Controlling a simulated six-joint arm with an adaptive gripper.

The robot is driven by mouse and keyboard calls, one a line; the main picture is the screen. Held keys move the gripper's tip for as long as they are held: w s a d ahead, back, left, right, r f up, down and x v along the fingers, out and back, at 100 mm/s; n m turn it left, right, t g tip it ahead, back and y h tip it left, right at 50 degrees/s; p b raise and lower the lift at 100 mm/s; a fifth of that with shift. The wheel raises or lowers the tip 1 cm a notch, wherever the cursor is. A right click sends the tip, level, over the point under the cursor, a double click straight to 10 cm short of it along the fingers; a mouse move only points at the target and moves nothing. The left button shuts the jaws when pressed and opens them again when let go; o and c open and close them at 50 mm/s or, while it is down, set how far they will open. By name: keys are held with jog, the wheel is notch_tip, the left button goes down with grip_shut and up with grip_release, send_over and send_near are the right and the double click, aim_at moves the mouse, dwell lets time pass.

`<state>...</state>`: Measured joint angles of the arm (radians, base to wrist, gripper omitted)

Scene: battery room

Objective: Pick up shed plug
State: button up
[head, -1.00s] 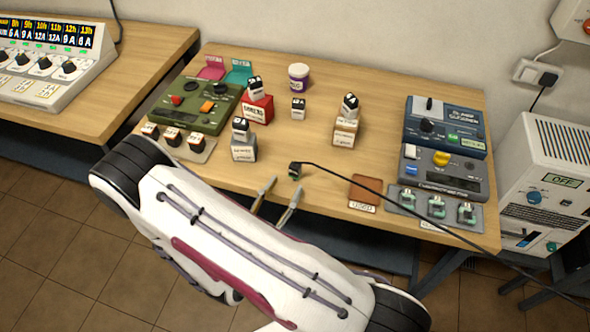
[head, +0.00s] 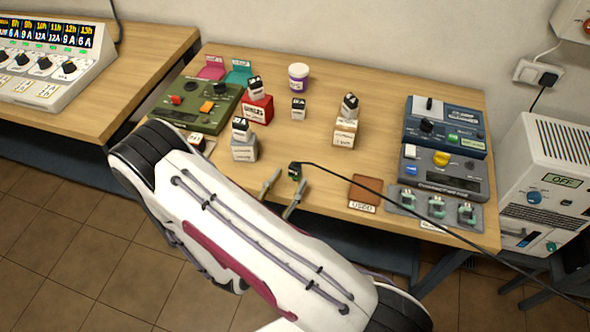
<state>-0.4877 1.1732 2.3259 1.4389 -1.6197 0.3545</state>
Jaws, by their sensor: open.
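The plug (head: 295,171) is small and dark, with a bit of green at its lower end. It lies on the wooden table near the front edge, in the middle of the head view. A black cable (head: 385,202) runs from it to the right, over the table edge. My gripper (head: 288,180) is open, its two grey fingers apart and pointing at the plug. The plug shows at the fingertips, near the gap between them. I cannot tell the height of the fingers over the table or whether they touch the plug. The palm is hidden behind my arm.
A brown pad (head: 365,189) labelled "USED" lies right of the plug. A grey-blue device (head: 443,174) with several green plugs in front stands further right. A white block (head: 244,151) and a green device (head: 198,106) stand to the left.

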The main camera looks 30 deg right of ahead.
aim_at(293, 173)
jog(key=shift+d, duration=0.1)
jog(key=shift+x, duration=2.5)
jog(key=shift+w+f, duration=0.15)
grip_shut()
